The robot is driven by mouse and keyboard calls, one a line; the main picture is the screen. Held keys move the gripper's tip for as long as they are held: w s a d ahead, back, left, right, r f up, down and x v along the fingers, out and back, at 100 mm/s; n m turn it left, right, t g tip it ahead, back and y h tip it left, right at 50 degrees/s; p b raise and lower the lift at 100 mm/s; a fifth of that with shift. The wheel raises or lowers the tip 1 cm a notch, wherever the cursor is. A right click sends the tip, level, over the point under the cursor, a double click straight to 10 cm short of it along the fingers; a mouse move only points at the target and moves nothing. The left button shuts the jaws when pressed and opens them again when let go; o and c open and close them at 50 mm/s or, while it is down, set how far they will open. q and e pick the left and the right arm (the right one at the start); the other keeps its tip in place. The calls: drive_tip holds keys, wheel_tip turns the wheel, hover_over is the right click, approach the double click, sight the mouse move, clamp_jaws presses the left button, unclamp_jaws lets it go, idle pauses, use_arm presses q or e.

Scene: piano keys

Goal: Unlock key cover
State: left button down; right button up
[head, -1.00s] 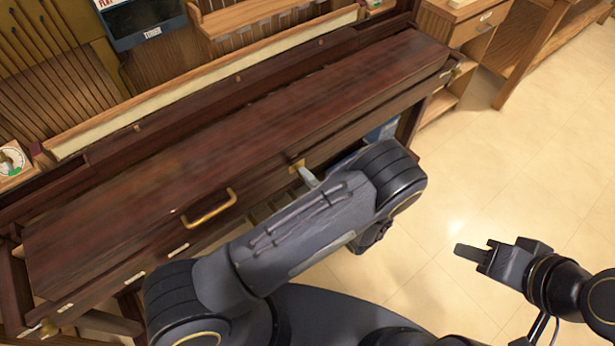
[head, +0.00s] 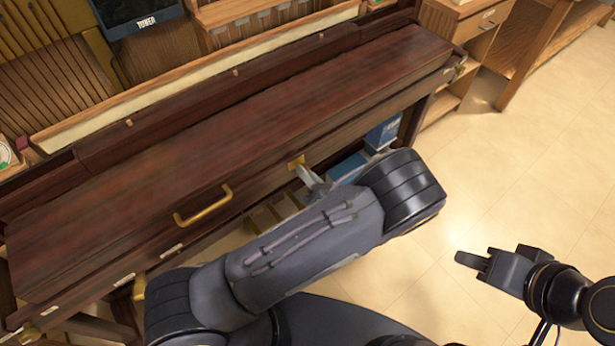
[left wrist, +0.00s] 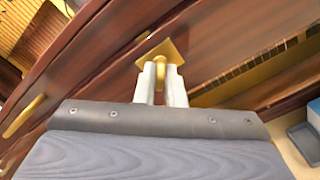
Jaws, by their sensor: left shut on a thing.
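The dark red-brown key cover (head: 250,130) is down along the front of the piano. A brass lock plate (head: 296,162) sits on its front edge; it also shows as a tilted square in the left wrist view (left wrist: 172,47). My left gripper (head: 308,176) is right at this plate. In the left wrist view its two pale fingers (left wrist: 161,77) are shut on a small brass key (left wrist: 161,70) that projects from the plate. The fingers hide part of the key. My right gripper (head: 474,261) hangs over bare floor, away from the piano; its finger gap is unclear.
A brass handle (head: 203,207) is on the cover, left of the lock. A wooden cabinet (head: 470,30) stands at the back right. Blue boxes (head: 382,132) show below the piano's right part. The floor at right is clear.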

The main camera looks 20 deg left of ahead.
use_arm(q)
drive_tip(key=n+b, duration=0.2)
drive_tip(key=n, duration=0.2)
drive_tip(key=shift+f+n, duration=0.1)
drive_tip(key=shift+n, duration=0.2)
drive_tip(key=shift+n+b, duration=0.8)
drive_tip(key=shift+n, duration=0.9)
drive_tip(key=c, duration=1.5)
unclamp_jaws()
drive_tip(key=v, duration=0.7)
drive_tip(key=shift+s+d, duration=0.25)
drive_tip(key=shift+d, duration=0.1)
